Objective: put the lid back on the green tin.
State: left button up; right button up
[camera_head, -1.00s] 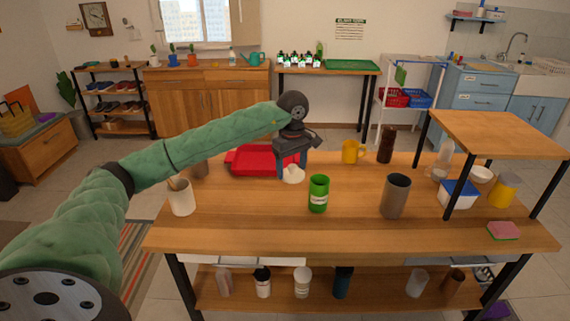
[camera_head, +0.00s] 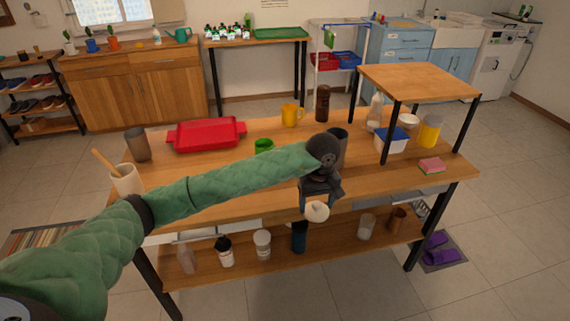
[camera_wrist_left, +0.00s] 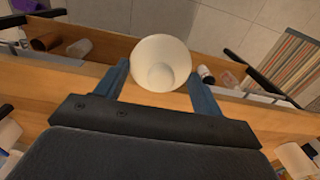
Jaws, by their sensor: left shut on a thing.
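The green tin (camera_head: 264,146) stands on the table; only its top part shows above my left forearm, which hides the rest. The gripper and lid are to the right of the tin and nearer to me, in front of the table's front edge in the picture. My right gripper is not in view.
On the table (camera_head: 230,172), a red tray (camera_head: 206,134), a yellow mug (camera_head: 292,115) and a brown cylinder (camera_head: 322,103) stand farther back. A grey cup (camera_head: 341,142) is partly behind my wrist. A cup with a wooden stick (camera_head: 126,181) stands at the left. A raised shelf (camera_head: 420,78) covers the right end.

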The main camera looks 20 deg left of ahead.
pick_arm(q)
jog(key=s+f+m, duration=0.6)
jog(key=s+f, duration=0.4)
jog(key=f, duration=0.4)
jog(key=s+a+f, duration=0.1)
jog(key=a+f, duration=0.2)
jog(key=a, duration=0.5)
jog(key=shift+s+a+f, duration=0.3)
jog(key=shift+a+f, duration=0.05)
jog(key=shift+f, duration=0.05)
